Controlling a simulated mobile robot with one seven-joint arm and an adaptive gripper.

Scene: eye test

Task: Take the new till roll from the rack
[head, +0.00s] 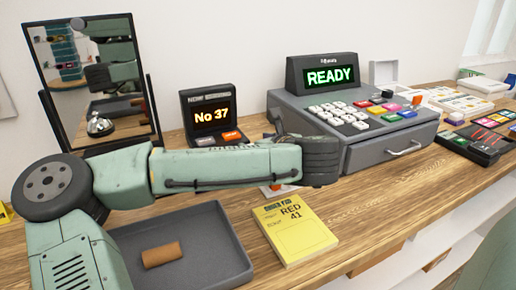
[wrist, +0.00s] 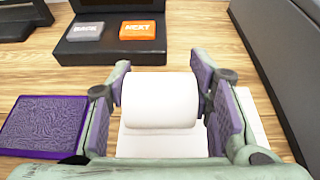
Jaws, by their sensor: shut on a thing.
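In the wrist view a white till roll (wrist: 160,103) lies crosswise between the two fingers of my gripper (wrist: 160,88). The purple-lined fingers are shut on its ends. A flat white thing (wrist: 165,143) shows below the roll; I cannot tell what it is or whether the roll touches it. In the head view my arm hides the gripper and the roll. I cannot make out a rack in either view. The grey till (head: 350,125) stands right of my arm, its display reading READY.
A "No 37" display (head: 212,116) stands behind my arm; its buttons show in the wrist view (wrist: 137,31). A grey tray (head: 226,232) holds a brown cardboard core (head: 161,255). A yellow pad (head: 296,232) lies beside it. A mirror (head: 95,80) stands at the back left.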

